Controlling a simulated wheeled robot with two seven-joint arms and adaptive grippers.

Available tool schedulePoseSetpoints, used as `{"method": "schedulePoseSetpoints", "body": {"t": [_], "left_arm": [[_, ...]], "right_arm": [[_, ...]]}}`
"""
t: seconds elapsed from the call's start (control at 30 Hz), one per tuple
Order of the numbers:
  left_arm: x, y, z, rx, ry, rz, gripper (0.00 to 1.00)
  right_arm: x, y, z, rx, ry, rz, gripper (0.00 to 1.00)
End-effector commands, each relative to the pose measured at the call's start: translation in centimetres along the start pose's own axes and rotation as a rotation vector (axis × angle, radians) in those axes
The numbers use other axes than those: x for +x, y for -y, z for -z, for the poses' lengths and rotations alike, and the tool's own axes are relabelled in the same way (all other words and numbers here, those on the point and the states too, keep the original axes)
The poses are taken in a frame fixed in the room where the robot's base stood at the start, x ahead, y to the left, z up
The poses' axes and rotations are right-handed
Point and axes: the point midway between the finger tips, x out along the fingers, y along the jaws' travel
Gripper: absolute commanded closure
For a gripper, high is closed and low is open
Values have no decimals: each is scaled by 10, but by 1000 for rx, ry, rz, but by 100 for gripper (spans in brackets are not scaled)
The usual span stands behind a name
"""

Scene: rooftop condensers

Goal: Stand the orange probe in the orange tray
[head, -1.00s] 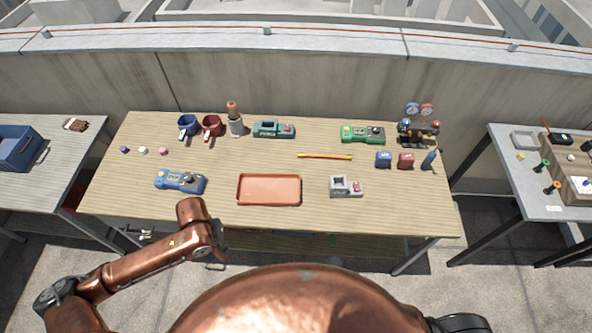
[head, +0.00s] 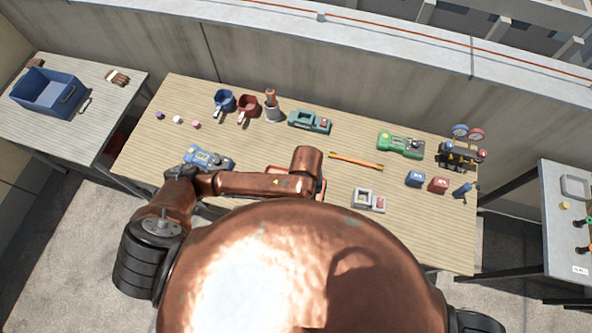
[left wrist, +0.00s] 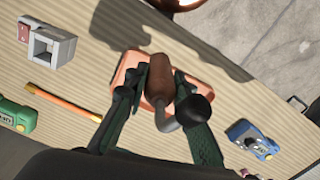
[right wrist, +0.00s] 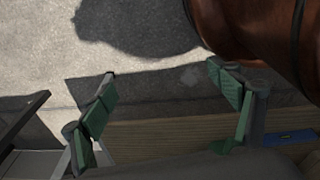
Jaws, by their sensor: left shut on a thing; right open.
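The orange probe (left wrist: 158,68) is held between the fingers of my left gripper (left wrist: 160,82). Its brown-orange handle and a grey curved end show in the left wrist view. The orange tray (left wrist: 128,68) lies behind the probe in that view, partly covered by it and the fingers. I cannot tell whether the probe touches the tray. My right gripper (right wrist: 163,75) is open and empty near a table edge, above grey floor.
A blue meter (head: 207,158) lies left of the tray, and a grey block with a square opening (head: 364,198) lies right of it. An orange-yellow stick (head: 356,161) lies behind. A grey holder (head: 272,113) with an orange-brown top stands at the back. Bare wood lies between them.

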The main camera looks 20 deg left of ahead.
Motion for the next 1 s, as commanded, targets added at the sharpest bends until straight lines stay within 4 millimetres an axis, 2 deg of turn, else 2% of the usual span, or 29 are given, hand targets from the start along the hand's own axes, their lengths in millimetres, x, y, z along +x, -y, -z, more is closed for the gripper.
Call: {"method": "schedulePoseSetpoints", "body": {"t": [0.3, 0.37, 0.47, 0.6, 0.73, 0.87, 1.0], "left_arm": [[32, 16, 67, 9, -3, 6, 100], [38, 20, 81, 9, -3, 6, 100], [57, 24, 96, 10, -1, 5, 100], [79, 30, 114, 10, -1, 4, 100], [90, 32, 122, 11, -1, 1, 100], [97, 34, 128, 11, -1, 2, 100], [116, 35, 129, 10, 1, 3, 100]], "right_arm": [[-3, 4, -51, 12, 62, 3, 18], [-4, 4, -55, 12, 67, 3, 18], [-3, 4, -52, 12, 63, 3, 18], [0, 2, -34, 8, 40, 1, 18], [0, 1, -21, 5, 22, 1, 18], [1, 1, -19, 5, 21, 1, 18], [-2, 2, -24, 6, 27, 1, 18]]}}
